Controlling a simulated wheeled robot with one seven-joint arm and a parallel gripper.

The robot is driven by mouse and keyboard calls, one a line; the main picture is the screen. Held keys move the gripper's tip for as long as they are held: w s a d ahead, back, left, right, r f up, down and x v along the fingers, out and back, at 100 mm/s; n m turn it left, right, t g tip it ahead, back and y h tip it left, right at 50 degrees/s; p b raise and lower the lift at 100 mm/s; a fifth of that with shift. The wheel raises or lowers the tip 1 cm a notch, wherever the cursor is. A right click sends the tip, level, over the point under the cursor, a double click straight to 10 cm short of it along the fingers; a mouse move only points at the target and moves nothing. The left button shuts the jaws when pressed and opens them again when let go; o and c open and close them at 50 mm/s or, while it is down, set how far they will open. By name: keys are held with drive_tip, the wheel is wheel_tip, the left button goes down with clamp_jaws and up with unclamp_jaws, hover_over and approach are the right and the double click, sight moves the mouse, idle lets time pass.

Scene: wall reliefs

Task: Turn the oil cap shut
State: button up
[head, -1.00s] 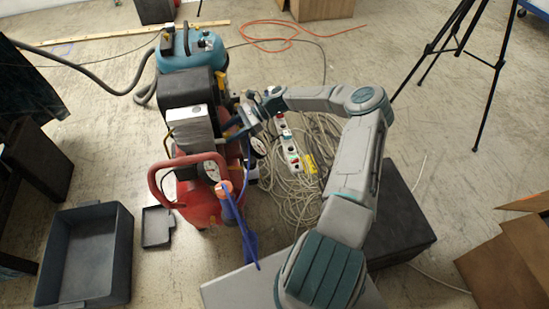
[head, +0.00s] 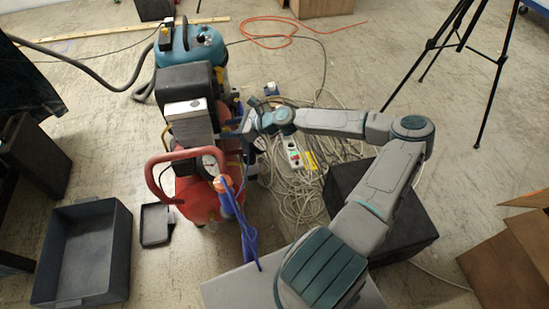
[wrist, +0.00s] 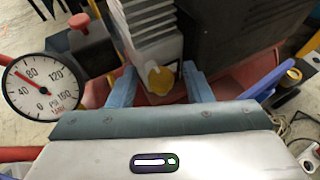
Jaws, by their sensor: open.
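The oil cap (wrist: 161,80) is a yellow knob low on the grey finned pump body (wrist: 150,22) in the wrist view. My gripper (wrist: 160,84) is open, with one blue finger on each side of the cap; I cannot tell whether either finger touches it. In the head view my gripper (head: 236,132) is at the right side of the red compressor (head: 198,196), beside the grey pump block (head: 190,122). The cap is not visible there.
A pressure gauge (wrist: 42,87) and a dark red knob (wrist: 79,22) are left of the gripper. A black motor housing (wrist: 230,25) is to the right. Coiled cables and a power strip (head: 291,152) lie on the floor. A tripod (head: 455,60) stands at right.

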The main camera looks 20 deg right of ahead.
drive_tip(key=shift+s+a+f+m+t+h+b, duration=0.1)
drive_tip(key=shift+s+a+m+t+h+b, duration=0.05)
drive_tip(key=shift+m+t+h+b, duration=0.8)
drive_tip(key=shift+s+a+m+t+h+b, duration=0.15)
drive_tip(key=shift+m+t+h+b, duration=0.85)
drive_tip(key=shift+b, duration=1.25)
drive_tip(key=r+p+v, duration=0.1)
drive_tip(key=p+v, duration=0.5)
drive_tip(key=v, duration=0.8)
drive_tip(key=s+a+f+n+g+h, duration=0.25)
drive_tip(key=s+f+n+g, duration=0.4)
drive_tip(key=n+g, duration=0.35)
drive_tip(key=s+r+n+g+h, duration=0.1)
drive_tip(key=s+r+n+h, duration=0.4)
drive_tip(key=r+n, duration=0.8)
drive_tip(key=shift+s+d+r, duration=0.3)
drive_tip(key=shift+s+d, duration=0.15)
drive_tip(key=shift+s, duration=0.7)
drive_tip(key=shift+g, duration=0.25)
